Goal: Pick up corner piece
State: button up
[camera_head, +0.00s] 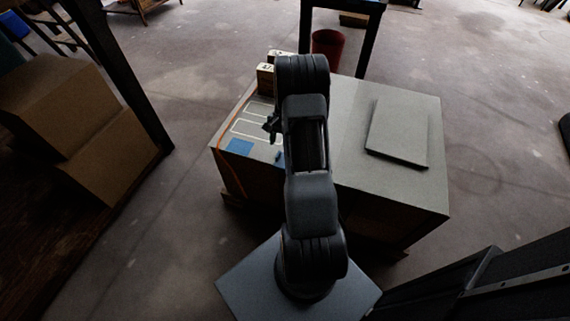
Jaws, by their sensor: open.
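My gripper (270,127) is a small dark shape at the left side of my arm, above the left part of the grey work surface (347,110). It is open; no object shows between its fingers. I cannot pick out the corner piece for certain. A small bluish patch (279,157) shows just below the gripper, beside my arm, too small to identify. A blue square (240,147) lies near the front left edge, next to white-outlined areas (249,128). My arm hides the middle of the surface.
Small labelled boxes (265,78) stand at the back left of the surface. A flat grey panel (398,132) lies on the right. An orange cable (222,160) runs along the left edge. A red bin (328,46) stands behind; cardboard boxes (75,125) are at left.

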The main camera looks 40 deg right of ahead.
aim_at(277, 155)
jog(key=shift+b+x, duration=0.65)
jog(key=shift+x, duration=2.3)
jog(key=shift+c, duration=0.2)
jog(key=shift+w, duration=0.1)
grip_shut()
